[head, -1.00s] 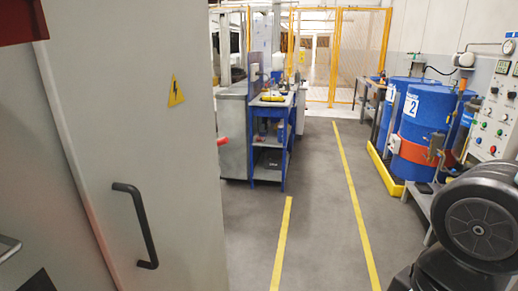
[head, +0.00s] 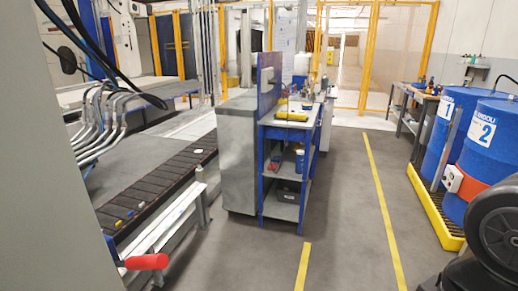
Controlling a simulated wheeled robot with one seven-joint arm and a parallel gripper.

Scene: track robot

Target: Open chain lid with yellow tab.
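A dark segmented chain track (head: 165,172) runs along the machine at the left. Small coloured tabs lie on its near end: a yellow tab (head: 116,224), a blue tab (head: 130,213) and a pale tab (head: 143,204). They are small, and I cannot tell the lid edges or whether any lid is open. A pale spot (head: 198,151) shows farther along the track. My gripper is not in view. A black round part at the right edge seems to belong to my arm.
A grey cabinet (head: 238,150) and a blue workbench (head: 290,125) stand mid-view. Blue drums (head: 480,150) stand on a yellow pallet (head: 436,218) at right. The floor between yellow lines (head: 380,195) is clear.

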